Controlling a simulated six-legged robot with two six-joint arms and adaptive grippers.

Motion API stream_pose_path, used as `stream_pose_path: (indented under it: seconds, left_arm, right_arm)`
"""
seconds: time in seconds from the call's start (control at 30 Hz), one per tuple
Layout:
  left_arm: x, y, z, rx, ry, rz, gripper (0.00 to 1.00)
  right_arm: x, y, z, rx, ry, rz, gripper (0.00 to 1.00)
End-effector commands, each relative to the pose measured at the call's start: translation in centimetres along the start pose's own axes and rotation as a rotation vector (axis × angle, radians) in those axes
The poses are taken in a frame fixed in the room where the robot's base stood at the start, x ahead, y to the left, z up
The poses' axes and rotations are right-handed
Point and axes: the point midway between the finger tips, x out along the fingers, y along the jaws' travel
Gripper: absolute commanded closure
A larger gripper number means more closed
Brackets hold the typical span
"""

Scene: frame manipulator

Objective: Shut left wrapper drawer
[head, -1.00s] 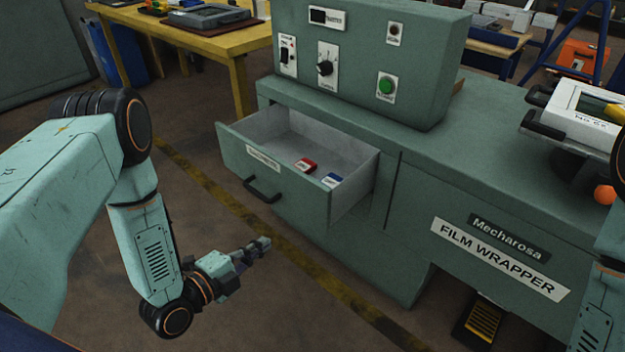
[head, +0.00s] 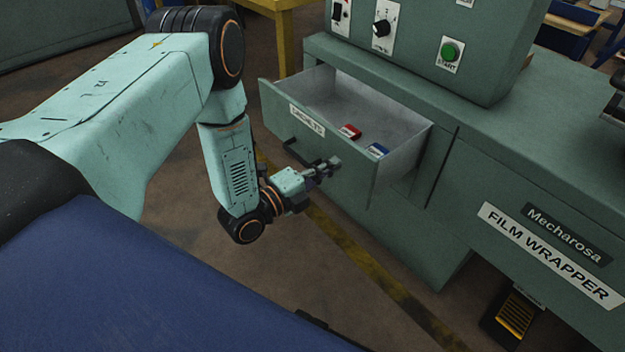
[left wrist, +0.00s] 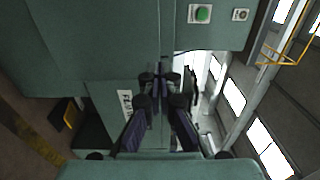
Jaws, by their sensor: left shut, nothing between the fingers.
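The left wrapper drawer (head: 330,150) is a green front with a grey inside, pulled out of the film wrapper (head: 480,180). Its black handle (head: 296,153) sits on the front's left part, below a white label. A red item (head: 350,131) and a blue item (head: 378,150) lie inside. My left gripper (head: 333,165) is shut and empty in front of the drawer front, right of the handle; I cannot tell whether it touches. The left wrist view shows its fingers (left wrist: 157,95) closed, with green machine surfaces beyond. My right gripper is out of view.
A control box with a green start button (head: 449,52) stands on the wrapper's top. A yellow table (head: 281,40) is behind the drawer. A black and yellow pedal (head: 513,318) is at the lower right. Floor with a yellow line (head: 385,285) runs along the machine.

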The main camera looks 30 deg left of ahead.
Motion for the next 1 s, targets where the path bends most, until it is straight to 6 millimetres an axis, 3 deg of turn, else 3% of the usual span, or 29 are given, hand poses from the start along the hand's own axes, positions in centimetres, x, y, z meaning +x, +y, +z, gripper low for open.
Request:
stream_pose_path:
  seconds: [0.1,0.33,1.0]
  left_arm:
    - [2.3,0.2,0.0,0.003,0.002,-0.004,1.00]
    - [5.1,0.1,0.1,0.001,0.003,-0.002,1.00]
    - [5.9,0.0,0.2,0.000,0.001,0.000,1.00]
  right_arm:
    - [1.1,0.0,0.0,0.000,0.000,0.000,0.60]
    - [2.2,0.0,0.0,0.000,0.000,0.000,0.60]
    - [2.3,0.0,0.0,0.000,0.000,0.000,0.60]
